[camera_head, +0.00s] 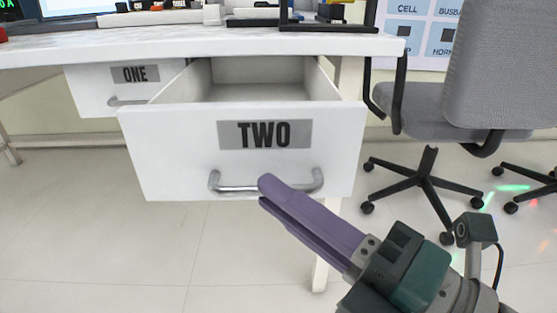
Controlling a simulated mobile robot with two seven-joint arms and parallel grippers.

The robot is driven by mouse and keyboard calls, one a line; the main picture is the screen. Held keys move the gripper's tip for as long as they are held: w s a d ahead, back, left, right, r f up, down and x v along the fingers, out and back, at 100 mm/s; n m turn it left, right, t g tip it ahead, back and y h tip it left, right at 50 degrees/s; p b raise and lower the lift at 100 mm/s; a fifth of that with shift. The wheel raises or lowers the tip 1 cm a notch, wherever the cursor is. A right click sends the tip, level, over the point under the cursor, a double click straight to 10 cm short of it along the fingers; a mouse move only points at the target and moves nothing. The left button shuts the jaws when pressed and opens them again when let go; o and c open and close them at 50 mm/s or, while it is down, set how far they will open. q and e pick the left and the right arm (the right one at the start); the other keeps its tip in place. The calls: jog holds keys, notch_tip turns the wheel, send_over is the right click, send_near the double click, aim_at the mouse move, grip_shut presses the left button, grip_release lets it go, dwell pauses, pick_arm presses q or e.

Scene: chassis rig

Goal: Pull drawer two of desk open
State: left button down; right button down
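The desk (200,45) is white. Its drawer TWO (180,140) stands pulled out, and its empty-looking inside (262,80) shows behind the front panel. A grey metal bar handle (235,188) runs across the lower part of that panel. My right gripper (264,190) comes in from the lower right, with purple fingers reaching the handle's right half. The fingers lie close together and overlap the bar in the picture. Whether they clasp it is hidden. Drawer ONE (88,90), to the left, sits further back. My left gripper is not in view.
A grey office chair (490,75) with a black wheeled base stands at the right. A desk leg (320,275) is below drawer TWO's right side. Various items and a monitor (75,7) line the desk's back. The floor at the left front is clear.

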jog(key=c, duration=0.9)
grip_release()
jog(key=shift+s, duration=0.1)
jog(key=p+v, duration=0.1)
jog(key=v, duration=0.9)
jog(key=shift+p, duration=0.3)
